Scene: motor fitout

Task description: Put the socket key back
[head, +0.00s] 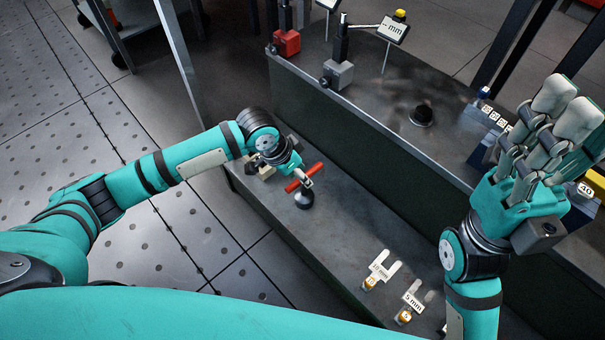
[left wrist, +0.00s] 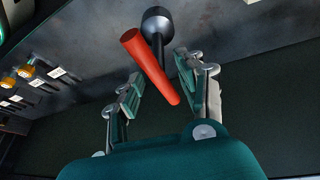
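The socket key has a red crossbar handle (head: 304,177) and a dark shaft, and is at the near, lower bench. Its dark round end (head: 304,199) is below the handle, at the bench top. In the left wrist view the red handle (left wrist: 150,65) lies tilted in front of the dark shaft and round head (left wrist: 156,22). My left gripper (head: 298,176) is at the handle. Its fingers (left wrist: 160,85) stand apart on either side of the key, with gaps visible. My right gripper (head: 568,108) is raised at the right with nothing visible in it; its finger gap is unclear.
Labelled slotted tags (head: 384,266) and (head: 414,298) lie at the front of the lower bench (head: 340,240). On the raised bench are a red-based stand (head: 287,42), a grey stand (head: 337,72), a gauge display (head: 393,29) and a dark round part (head: 422,115). The raised bench's wall stands behind the key.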

